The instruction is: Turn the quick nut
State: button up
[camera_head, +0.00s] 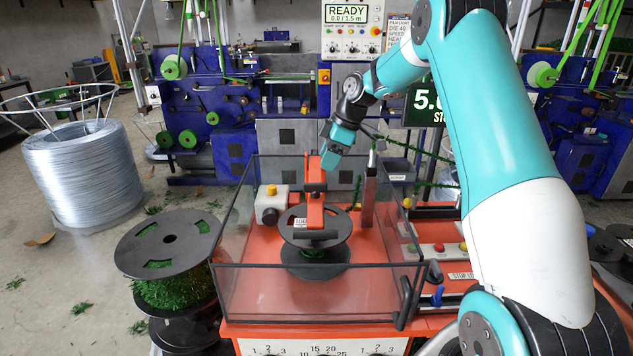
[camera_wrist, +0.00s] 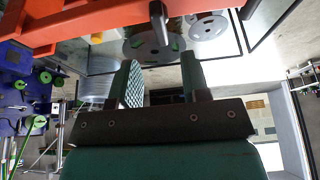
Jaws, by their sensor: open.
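A black spool (camera_head: 316,248) with a white label sits inside the clear-walled box on the orange machine. A dark crossbar (camera_head: 316,235) lies across its top at the foot of the orange arm (camera_head: 315,208); this may be the quick nut, but I cannot tell for sure. Another dark bar (camera_head: 315,187) crosses the orange arm higher up. My gripper (camera_head: 329,160) is above and slightly right of the orange arm's top. In the wrist view my gripper (camera_wrist: 160,64) has its fingers apart with nothing between them. A dark peg (camera_wrist: 158,22) on the orange arm shows beyond the fingertips.
Clear walls (camera_head: 318,292) with dark edges surround the spool. Stacked spools (camera_head: 168,245) stand outside at left. A panel (camera_head: 347,14) reads READY.

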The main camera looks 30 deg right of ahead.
aim_at(316, 183)
jog(key=p+x, duration=0.1)
jog(key=x, duration=0.7)
jog(key=shift+p, duration=0.3)
grip_shut()
